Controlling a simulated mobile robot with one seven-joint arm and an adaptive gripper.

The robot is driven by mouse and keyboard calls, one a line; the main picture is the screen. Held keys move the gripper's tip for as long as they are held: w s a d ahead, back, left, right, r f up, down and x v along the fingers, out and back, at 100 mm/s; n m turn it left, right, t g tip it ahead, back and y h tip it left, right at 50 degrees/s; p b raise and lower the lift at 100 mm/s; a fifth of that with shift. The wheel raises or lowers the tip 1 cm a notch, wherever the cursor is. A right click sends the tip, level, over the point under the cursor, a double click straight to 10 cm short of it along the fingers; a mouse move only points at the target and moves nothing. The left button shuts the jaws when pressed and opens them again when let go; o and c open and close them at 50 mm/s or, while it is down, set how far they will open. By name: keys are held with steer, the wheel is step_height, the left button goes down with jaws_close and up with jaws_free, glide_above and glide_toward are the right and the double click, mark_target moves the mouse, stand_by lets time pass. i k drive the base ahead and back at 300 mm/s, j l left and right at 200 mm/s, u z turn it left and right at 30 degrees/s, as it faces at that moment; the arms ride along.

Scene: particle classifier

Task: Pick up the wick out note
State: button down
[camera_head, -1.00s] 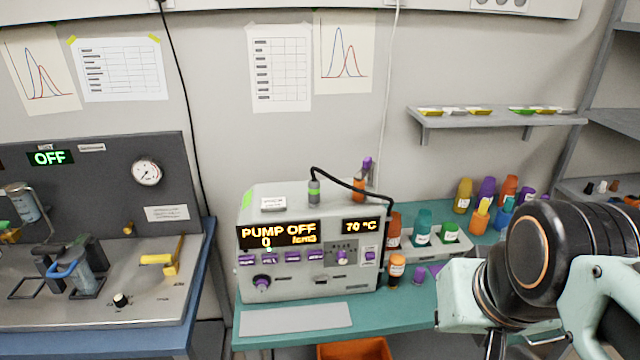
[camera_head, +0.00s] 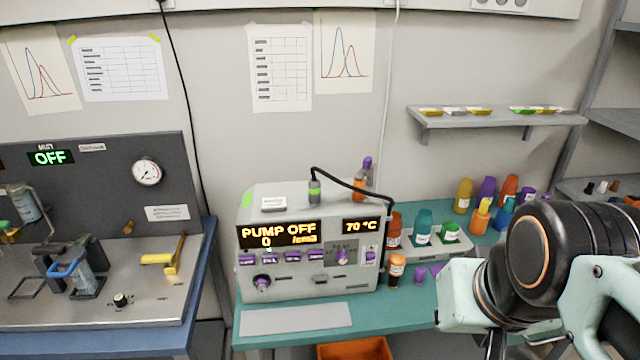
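I cannot pick out a note that reads "wick out"; the small lettering is not legible. Candidates in view are a small white label on top of the pump box (camera_head: 273,204) and flat coloured pieces on the wall shelf (camera_head: 478,111). My arm fills the lower right, with its dark round joint and pale green links. The fingertips of my gripper do not show, so its state is hidden.
The grey pump box (camera_head: 310,280) shows "PUMP OFF" and 70 °C on a teal bench (camera_head: 400,318). Several coloured bottles stand right of it, near my arm. A left station (camera_head: 100,310) shows OFF. An orange bin (camera_head: 355,350) is below the bench.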

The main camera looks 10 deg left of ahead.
mark_target(269, 204)
steer(key=i+l, duration=0.35)
steer(key=i, duration=0.15)
steer(key=i+l+u, duration=0.1)
steer(key=i+l, duration=0.25)
steer(key=i, duration=0.2)
steer(key=l+u, duration=0.1)
steer(key=u, duration=1.1)
steer(key=k+u, duration=0.25)
steer(key=u, duration=0.2)
steer(key=i+l+u, duration=0.2)
steer(key=i, duration=0.1)
